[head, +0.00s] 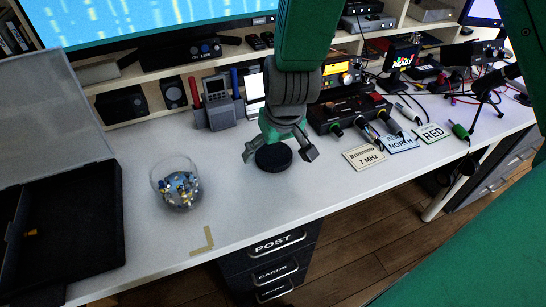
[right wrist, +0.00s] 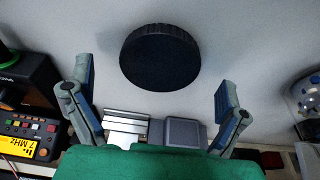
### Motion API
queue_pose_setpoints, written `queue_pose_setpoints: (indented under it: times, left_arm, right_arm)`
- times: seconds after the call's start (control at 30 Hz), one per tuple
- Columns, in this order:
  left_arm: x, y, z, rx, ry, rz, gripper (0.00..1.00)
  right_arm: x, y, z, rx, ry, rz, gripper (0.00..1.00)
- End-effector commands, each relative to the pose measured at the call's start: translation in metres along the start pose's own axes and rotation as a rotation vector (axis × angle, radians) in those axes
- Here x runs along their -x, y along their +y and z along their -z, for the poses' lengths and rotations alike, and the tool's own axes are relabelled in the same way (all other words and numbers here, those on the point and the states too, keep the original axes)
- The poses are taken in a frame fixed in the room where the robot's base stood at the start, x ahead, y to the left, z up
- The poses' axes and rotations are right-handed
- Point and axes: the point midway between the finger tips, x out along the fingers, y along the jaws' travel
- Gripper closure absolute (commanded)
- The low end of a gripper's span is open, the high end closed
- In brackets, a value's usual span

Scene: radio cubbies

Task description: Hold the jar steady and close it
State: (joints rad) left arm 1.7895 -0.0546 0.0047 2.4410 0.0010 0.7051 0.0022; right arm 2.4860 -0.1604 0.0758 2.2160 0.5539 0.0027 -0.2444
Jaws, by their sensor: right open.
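A clear glass jar (head: 176,186) stands upright and open on the white desk, with small blue, yellow and white pieces inside. Part of it shows at the right edge of the right wrist view (right wrist: 306,97). A round black lid (head: 273,157) with a ridged edge lies on the desk, right of the jar. My right gripper (head: 281,154) is just above the lid, open, with its fingers spread to either side. In the right wrist view the lid (right wrist: 160,58) lies ahead of the fingers, apart from both. My left gripper is not in view.
An open black case (head: 70,230) fills the desk's left side. A tape corner mark (head: 203,243) lies near the front edge. Radio gear with cables (head: 350,112) and label cards (head: 364,157) stand right of the lid. A pen holder (head: 216,110) stands behind. Desk between jar and lid is clear.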

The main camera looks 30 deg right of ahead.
Motion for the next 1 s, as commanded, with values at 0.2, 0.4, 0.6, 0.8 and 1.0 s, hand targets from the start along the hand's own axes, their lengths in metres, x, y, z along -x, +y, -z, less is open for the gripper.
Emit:
queue_pose_setpoints:
  times: [0.2,0.4,0.6,0.8,1.0]
  left_arm:
    - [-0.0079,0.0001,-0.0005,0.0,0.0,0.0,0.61]
    - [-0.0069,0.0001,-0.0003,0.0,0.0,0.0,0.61]
    - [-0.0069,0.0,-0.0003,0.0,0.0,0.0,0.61]
    - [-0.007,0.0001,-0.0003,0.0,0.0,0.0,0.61]
    - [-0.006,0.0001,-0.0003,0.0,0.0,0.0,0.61]
  right_arm:
    - [-0.0191,-0.0003,-0.0006,0.002,0.001,0.0,0.04]
    - [-0.0183,-0.0004,-0.0003,0.002,0.002,0.0,0.04]
    - [-0.0184,-0.0004,-0.0003,0.001,0.001,0.0,0.32]
    - [-0.0184,-0.0005,-0.0003,0.002,0.001,0.0,0.45]
    - [-0.0163,-0.0005,0.0004,0.002,0.002,0.0,0.45]
